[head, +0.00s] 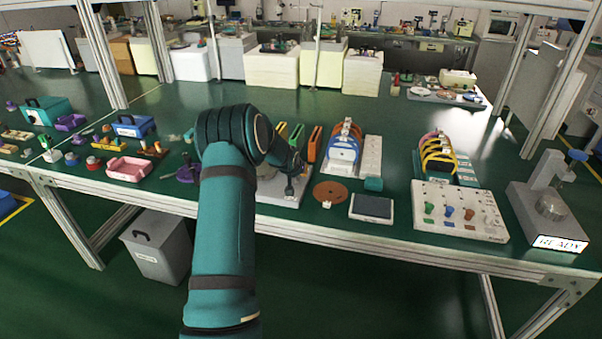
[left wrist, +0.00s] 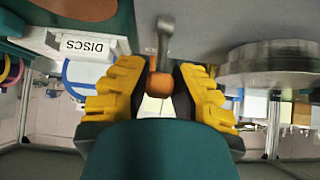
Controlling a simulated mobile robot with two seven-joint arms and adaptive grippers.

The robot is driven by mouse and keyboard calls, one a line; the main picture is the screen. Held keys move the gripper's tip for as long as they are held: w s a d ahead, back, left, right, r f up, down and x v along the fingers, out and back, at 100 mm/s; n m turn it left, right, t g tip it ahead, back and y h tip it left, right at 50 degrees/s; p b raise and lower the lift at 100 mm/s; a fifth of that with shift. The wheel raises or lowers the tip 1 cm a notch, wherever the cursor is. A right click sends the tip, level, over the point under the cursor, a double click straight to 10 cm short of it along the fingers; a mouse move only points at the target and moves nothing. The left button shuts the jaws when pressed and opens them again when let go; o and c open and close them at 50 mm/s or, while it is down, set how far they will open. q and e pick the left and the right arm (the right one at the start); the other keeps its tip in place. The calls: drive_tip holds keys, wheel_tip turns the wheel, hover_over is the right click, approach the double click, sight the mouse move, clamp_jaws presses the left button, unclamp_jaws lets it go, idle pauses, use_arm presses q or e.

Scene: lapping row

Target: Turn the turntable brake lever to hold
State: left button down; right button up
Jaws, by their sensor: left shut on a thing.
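The brake lever (left wrist: 159,84) shows in the left wrist view as a grey metal arm ending in an orange knob. My left gripper (left wrist: 160,78), with yellow ridged fingers, is shut on the knob, one finger on each side. The round metal turntable (left wrist: 272,64) is to the right of the fingers in that view. In the head view, my left gripper (head: 290,188) is low over the pale turntable base (head: 270,196), and my arm and gripper hide the lever and most of the turntable. I cannot read any lever marking. My right gripper is in neither view.
Right of the base lie a brown disc (head: 330,192), a dark-topped flat pad (head: 371,207) and a disc rack (head: 343,152). Orange and green upright pieces (head: 315,143) stand close behind my gripper. A panel with coloured knobs (head: 458,212) and a READY unit (head: 549,214) stand farther right.

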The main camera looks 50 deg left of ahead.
use_arm(q)
drive_tip(key=shift+s+d+f+t+y, duration=0.45)
drive_tip(key=shift+s+t+y, duration=0.15)
drive_tip(key=shift+t, duration=0.5)
drive_tip(key=shift+s+d+f+t+y, duration=0.15)
drive_tip(key=shift+s+t+y, duration=0.1)
drive_tip(key=shift+t+y, duration=0.3)
drive_tip(key=shift+s+d+f+t+y, duration=0.15)
drive_tip(key=shift+s+t+y, duration=0.15)
drive_tip(key=shift+t, duration=0.45)
drive_tip(key=c, duration=0.8)
unclamp_jaws()
drive_tip(key=shift+w+a, duration=0.1)
drive_tip(key=v, duration=1.2)
drive_tip(key=shift+f, duration=0.1)
